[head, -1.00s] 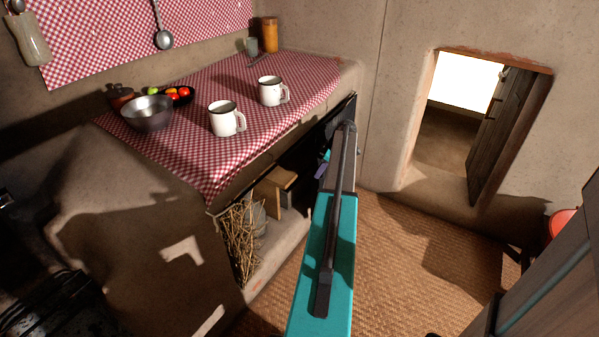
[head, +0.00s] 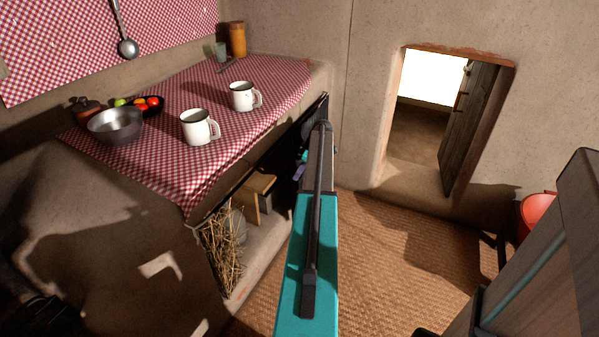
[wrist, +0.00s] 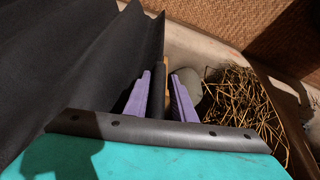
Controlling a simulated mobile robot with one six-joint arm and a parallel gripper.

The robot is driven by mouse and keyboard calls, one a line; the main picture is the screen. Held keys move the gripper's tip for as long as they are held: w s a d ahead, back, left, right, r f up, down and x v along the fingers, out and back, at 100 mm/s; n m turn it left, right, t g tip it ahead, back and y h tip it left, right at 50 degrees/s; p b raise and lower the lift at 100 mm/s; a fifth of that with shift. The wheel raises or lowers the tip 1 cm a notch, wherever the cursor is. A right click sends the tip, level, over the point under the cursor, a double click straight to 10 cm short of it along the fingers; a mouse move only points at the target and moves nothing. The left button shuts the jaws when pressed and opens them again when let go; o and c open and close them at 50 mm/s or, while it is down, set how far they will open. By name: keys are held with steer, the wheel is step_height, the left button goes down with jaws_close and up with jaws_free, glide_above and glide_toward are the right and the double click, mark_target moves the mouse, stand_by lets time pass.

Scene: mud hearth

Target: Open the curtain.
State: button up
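The black curtain (head: 308,123) hangs under the counter's front edge, at its far right end near the wall. Part of it is hidden behind my arm. In the wrist view the curtain (wrist: 75,55) fills the upper left in dark folds. My gripper (wrist: 160,90) has purple fingers on either side of a narrow dark fold at the curtain's edge, and looks shut on it. In the head view my gripper (head: 301,165) shows only as a small purple patch beside my arm.
Under the counter, the left part is uncovered, showing straw (head: 222,250) and a wooden stool (head: 258,190). Two white mugs (head: 199,127) and a metal bowl (head: 116,125) stand on the checked cloth. A wooden door (head: 468,130) stands open. Woven matting (head: 400,260) is clear.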

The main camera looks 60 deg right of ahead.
steer(key=p+v, duration=0.1)
steer(key=v, duration=1.2)
steer(key=shift+s+r, duration=0.3)
steer(key=shift+d, duration=0.1)
